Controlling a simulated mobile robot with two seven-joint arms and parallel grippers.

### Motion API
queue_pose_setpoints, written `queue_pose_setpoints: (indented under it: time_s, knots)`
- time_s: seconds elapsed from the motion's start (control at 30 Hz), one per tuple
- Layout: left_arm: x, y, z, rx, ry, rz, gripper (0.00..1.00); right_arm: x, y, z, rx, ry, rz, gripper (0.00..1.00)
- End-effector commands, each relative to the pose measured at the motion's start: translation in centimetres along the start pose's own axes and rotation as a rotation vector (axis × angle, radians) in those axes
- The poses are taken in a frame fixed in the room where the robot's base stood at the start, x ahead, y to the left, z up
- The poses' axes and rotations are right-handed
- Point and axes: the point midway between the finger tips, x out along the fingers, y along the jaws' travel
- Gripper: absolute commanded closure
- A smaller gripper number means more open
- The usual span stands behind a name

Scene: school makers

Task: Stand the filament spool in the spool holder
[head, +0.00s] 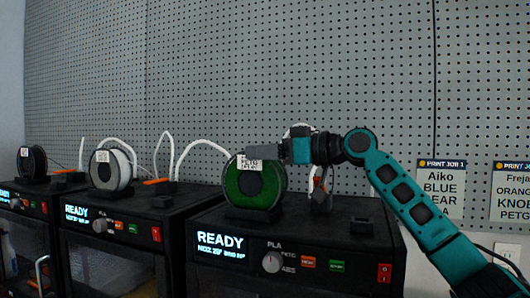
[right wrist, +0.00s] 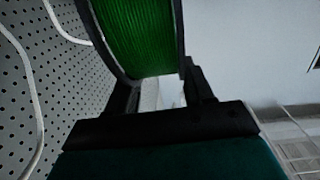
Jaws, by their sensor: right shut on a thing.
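The filament spool, with green filament and black flanges (head: 262,186), stands upright on top of the nearest printer. Its bottom edge is at the black spool holder (head: 254,214); I cannot tell whether it bears fully on it. My right gripper (head: 258,153) is shut on the spool's upper rim, beside a white label. In the right wrist view the green spool (right wrist: 142,38) fills the upper middle, with the dark fingers (right wrist: 165,98) at its rim. My left gripper is not in view.
The nearest printer (head: 330,240) has a lit READY panel, a knob and buttons. Two more printers to the left carry a white spool (head: 110,169) and a black spool (head: 32,164). White tubes arch behind. A pegboard (head: 300,60) closes the back, with print job sheets (head: 440,190) at right.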

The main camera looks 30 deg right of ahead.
Motion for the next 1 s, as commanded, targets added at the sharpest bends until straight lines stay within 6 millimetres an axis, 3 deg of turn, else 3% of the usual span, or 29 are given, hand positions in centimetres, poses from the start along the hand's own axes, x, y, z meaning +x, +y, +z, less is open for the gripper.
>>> queue_pose_setpoints:
  time_s: [0.37,0.4,0.67,1.0]
  knots:
    - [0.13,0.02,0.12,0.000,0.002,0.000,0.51,-0.02,-0.02,0.32,-0.001,0.006,0.000,1.00]
    - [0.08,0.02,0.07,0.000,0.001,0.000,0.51,0.01,0.00,0.38,0.000,0.002,0.000,0.45]
    - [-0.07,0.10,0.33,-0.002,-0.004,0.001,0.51,0.03,-0.01,0.35,0.000,0.001,0.000,0.22]
    - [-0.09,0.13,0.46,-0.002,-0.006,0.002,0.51,-0.54,0.07,0.21,0.000,0.001,0.002,0.22]
